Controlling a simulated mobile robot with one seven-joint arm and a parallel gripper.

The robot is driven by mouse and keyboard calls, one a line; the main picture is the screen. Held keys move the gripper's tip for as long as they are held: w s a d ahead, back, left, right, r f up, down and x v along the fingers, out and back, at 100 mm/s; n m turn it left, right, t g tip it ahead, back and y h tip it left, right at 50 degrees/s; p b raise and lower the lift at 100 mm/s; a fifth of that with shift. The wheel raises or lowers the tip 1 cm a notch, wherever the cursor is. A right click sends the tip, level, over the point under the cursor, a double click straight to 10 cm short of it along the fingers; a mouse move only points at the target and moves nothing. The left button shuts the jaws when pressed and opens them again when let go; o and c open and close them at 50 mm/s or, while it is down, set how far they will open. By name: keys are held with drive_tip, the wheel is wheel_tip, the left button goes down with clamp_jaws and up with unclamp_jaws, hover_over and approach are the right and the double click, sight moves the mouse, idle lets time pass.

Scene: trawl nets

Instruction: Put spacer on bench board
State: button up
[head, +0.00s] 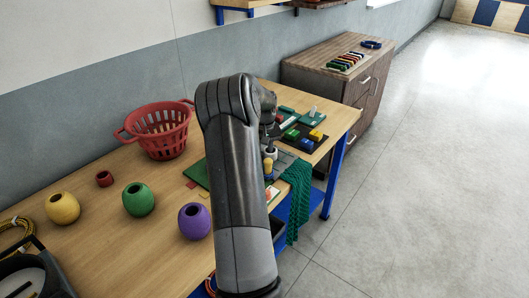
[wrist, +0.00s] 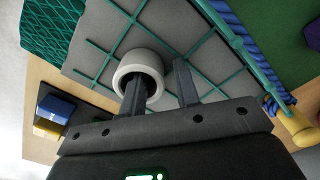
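The spacer looks to be a pale grey-white ring (wrist: 152,66) in the wrist view, over a grey board with green cord lines (wrist: 205,55). One finger of my gripper (wrist: 159,88) overlaps the ring's opening and the other stands to its right, outside the ring. A gap shows between the ring's side and the right finger, so the gripper is open. I cannot tell whether the ring touches the board. In the head view my arm hides most of this area; a bit of grey board (head: 288,161) shows beside it. Which surface is the bench board is unclear.
Green netting (head: 298,200) hangs over the table edge. A dark tray (head: 318,143) with coloured blocks lies beyond. A red basket (head: 160,140) and yellow (head: 62,208), green (head: 138,199) and purple (head: 194,221) floats stand left. A blue twisted rope (wrist: 238,35) lies near the right finger.

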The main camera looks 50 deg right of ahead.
wheel_tip(320, 180, up, 12)
idle(0.4)
drive_tip(key=a+r+n+t, duration=0.1)
drive_tip(key=a+r, duration=0.3)
drive_tip(key=a, duration=0.5)
drive_tip(key=w+a+r+n+t, duration=0.1)
drive_tip(key=a+r, duration=0.3)
drive_tip(key=a, duration=0.6)
drive_tip(key=a+r+n+t, duration=0.1)
drive_tip(key=a+r, duration=0.3)
drive_tip(key=a, duration=0.5)
drive_tip(key=s+a+f+n+t, duration=0.1)
drive_tip(key=s+a+n, duration=0.1)
drive_tip(key=s+a, duration=0.6)
drive_tip(key=s+a+f+n+t, duration=0.1)
drive_tip(key=s+a, duration=0.7)
drive_tip(key=a, duration=0.8)
drive_tip(key=shift+s+f+n+t, duration=0.3)
drive_tip(key=shift+s+f+n, duration=0.1)
drive_tip(key=shift+f+n, duration=0.2)
